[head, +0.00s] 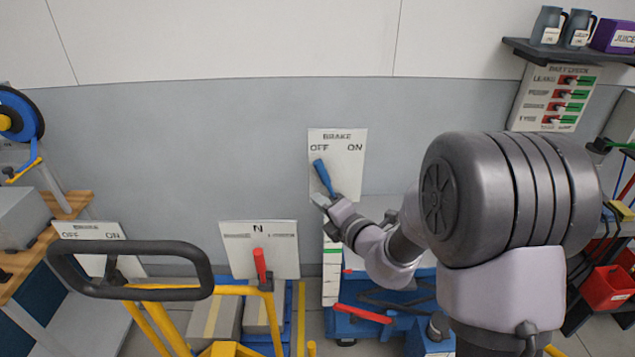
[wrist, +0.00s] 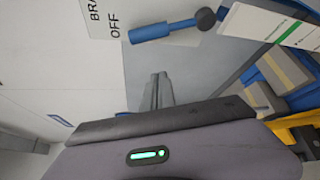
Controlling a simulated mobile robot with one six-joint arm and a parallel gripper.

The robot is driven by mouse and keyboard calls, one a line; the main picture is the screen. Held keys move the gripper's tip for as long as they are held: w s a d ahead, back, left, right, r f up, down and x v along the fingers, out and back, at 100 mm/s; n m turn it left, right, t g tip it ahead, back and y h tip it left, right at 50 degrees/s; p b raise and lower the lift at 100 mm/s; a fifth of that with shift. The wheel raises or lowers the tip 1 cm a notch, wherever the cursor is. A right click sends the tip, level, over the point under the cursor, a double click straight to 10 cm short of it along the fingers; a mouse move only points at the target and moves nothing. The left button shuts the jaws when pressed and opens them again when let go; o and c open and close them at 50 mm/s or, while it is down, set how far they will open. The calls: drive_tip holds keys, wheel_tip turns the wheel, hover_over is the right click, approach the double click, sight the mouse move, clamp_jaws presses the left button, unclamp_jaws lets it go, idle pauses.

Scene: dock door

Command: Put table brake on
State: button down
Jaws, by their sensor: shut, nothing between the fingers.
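The white brake panel (head: 352,138) is on the grey wall, with OFF at left and ON at right. Its blue lever (head: 323,177) tilts up and left toward OFF. My gripper (head: 319,200) is just below the lever, with its fingers shut and empty. In the wrist view the shut fingertips (wrist: 158,90) point at the wall beside the blue lever (wrist: 163,30), with a visible gap between them. The lever's dark round pivot (wrist: 205,18) also shows there. In the head view my wrist hides the lever's lower end.
A blue lift table (head: 385,300) with a red handle (head: 362,314) is below the panel. A second OFF/ON panel (head: 85,230) stands left, behind a yellow cart's black handle (head: 130,243). An N panel (head: 235,232) has a red lever (head: 259,264). Wall left of the brake panel is clear.

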sight(323, 175)
drive_tip(key=w+b, duration=0.1)
drive_tip(key=w, duration=0.1)
drive_tip(key=w+b, duration=0.1)
drive_tip(key=w, duration=0.2)
drive_tip(key=w+b, duration=0.1)
drive_tip(key=w, duration=0.2)
drive_tip(key=shift+w+a+f, duration=0.1)
drive_tip(key=shift+w+a, duration=0.1)
drive_tip(key=shift+a, duration=0.1)
drive_tip(key=shift+d+r+m+t+y+p, duration=0.25)
drive_tip(key=shift+d+r+m+p, duration=0.05)
drive_tip(key=shift+d+m+p, duration=0.3)
drive_tip(key=shift+d+r+m+t+y+p, duration=0.25)
drive_tip(key=shift+d+r+m+p, duration=0.05)
drive_tip(key=shift+d+m+p, duration=0.3)
drive_tip(key=d+m+t+p, duration=0.1)
drive_tip(key=d+m, duration=0.1)
drive_tip(key=d+m+t+y+p, duration=0.1)
drive_tip(key=d+m, duration=0.1)
drive_tip(key=shift+r+t+p, duration=0.1)
drive_tip(key=shift+t+p, duration=0.2)
drive_tip(key=shift+p, duration=0.05)
drive_tip(key=shift+d+p, duration=0.4)
drive_tip(key=shift+d, duration=0.15)
